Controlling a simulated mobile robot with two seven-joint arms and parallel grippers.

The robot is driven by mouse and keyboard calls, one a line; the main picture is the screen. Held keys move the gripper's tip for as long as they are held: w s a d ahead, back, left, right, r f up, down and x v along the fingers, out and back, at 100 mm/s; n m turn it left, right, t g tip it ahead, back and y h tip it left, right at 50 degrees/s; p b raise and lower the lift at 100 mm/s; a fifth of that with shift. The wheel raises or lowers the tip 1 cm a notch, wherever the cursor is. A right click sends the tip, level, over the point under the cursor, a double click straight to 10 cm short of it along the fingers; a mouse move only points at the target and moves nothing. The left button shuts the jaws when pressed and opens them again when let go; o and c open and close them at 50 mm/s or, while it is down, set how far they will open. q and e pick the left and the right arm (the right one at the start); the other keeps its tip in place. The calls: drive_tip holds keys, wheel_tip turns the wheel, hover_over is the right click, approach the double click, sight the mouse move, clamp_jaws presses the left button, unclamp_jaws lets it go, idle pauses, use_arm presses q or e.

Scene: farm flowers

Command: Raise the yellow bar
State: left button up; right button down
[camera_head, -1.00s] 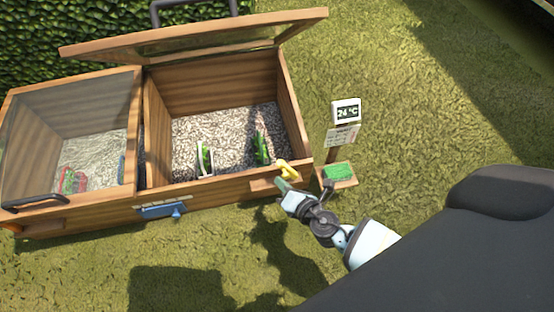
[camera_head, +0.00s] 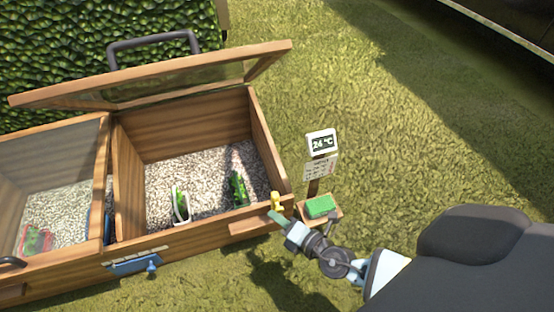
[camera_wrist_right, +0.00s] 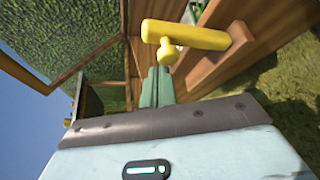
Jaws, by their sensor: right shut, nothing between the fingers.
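The yellow bar (camera_head: 277,201) is at the front right corner of the wooden cold frame (camera_head: 195,216). In the right wrist view the yellow bar (camera_wrist_right: 190,36) lies across a wooden block, with a short rounded yellow knob below it. My right gripper (camera_head: 274,215) is at the bar in the head view. In the wrist view its green fingers (camera_wrist_right: 157,84) are shut together with nothing between them, their tips just below the knob. I cannot tell whether they touch it. My left gripper is not in view.
The right compartment's lid (camera_head: 160,75) stands open; the left lid (camera_head: 50,160) is down. A sign reading 24 °C (camera_head: 322,143) and a green pad (camera_head: 320,206) on a small shelf stand close right. Grass beyond is clear.

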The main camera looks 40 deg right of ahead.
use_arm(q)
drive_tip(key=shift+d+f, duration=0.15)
use_arm(e)
drive_tip(key=shift+d, duration=0.35)
drive_tip(key=shift+d+r+m, duration=0.1)
drive_tip(key=shift+d+m, duration=0.1)
drive_tip(key=shift+m, duration=0.1)
